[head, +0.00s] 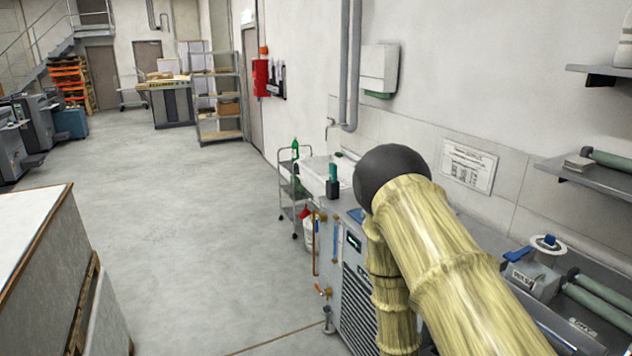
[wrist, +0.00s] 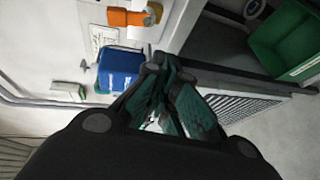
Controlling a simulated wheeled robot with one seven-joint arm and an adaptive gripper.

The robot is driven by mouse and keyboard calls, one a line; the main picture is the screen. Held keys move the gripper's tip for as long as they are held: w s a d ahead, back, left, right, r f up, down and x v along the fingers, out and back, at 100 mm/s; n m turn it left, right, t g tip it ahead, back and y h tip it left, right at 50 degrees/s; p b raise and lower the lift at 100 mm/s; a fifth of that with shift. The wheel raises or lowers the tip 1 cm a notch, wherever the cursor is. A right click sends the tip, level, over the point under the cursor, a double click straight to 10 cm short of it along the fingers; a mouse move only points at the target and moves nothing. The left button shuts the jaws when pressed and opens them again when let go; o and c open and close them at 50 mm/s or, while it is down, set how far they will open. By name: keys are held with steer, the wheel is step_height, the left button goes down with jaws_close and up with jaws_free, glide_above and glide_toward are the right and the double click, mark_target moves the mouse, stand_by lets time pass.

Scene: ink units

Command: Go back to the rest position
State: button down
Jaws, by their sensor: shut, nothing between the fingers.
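My gripper (wrist: 162,95) shows in the wrist view, with its dark fingers drawn together and nothing visible between them. My arm, in a yellowish cover with a dark round joint, fills the right side of the head view; my gripper is not visible there. In the wrist view a blue box (wrist: 118,70) is beyond the fingers to the left, apart from them. A green crate (wrist: 285,45) is at the upper right.
A grey machine unit (head: 358,285) stands beside my arm in the head view. Shelves (head: 590,177) are on the right wall. A small trolley (head: 290,190) stands by the wall. A pale-topped stack (head: 30,230) is at the left. The floor (head: 190,220) between is clear.

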steer(key=s+a+f+m+g+y, duration=0.3)
steer(key=s+a+f+g+y, duration=0.1)
steer(key=s+f, duration=0.6)
steer(key=s+a+f+m+g+y+b, duration=0.1)
steer(key=s+a+f+m+g+y, duration=0.2)
steer(key=s+f, duration=0.6)
steer(key=s+a+y, duration=0.2)
steer(key=s, duration=0.3)
steer(key=shift+s+a+f+m+g, duration=0.15)
steer(key=shift+s+f+m+g, duration=0.15)
steer(key=shift+f+g, duration=0.1)
steer(key=c, duration=2)
jaws_free()
steer(key=s+a+g, duration=0.1)
steer(key=s, duration=0.2)
steer(key=s+a+m+g+y, duration=0.1)
steer(key=s, duration=0.2)
steer(key=s+a+m+g+y, duration=0.1)
steer(key=s, duration=0.2)
steer(key=shift+s+a+f, duration=0.25)
steer(key=shift+s+f, duration=0.1)
steer(key=shift+s, duration=0.05)
steer(key=shift+c, duration=0.2)
steer(key=o, duration=0.5)
steer(key=shift+s+a, duration=0.15)
steer(key=shift+s, duration=0.1)
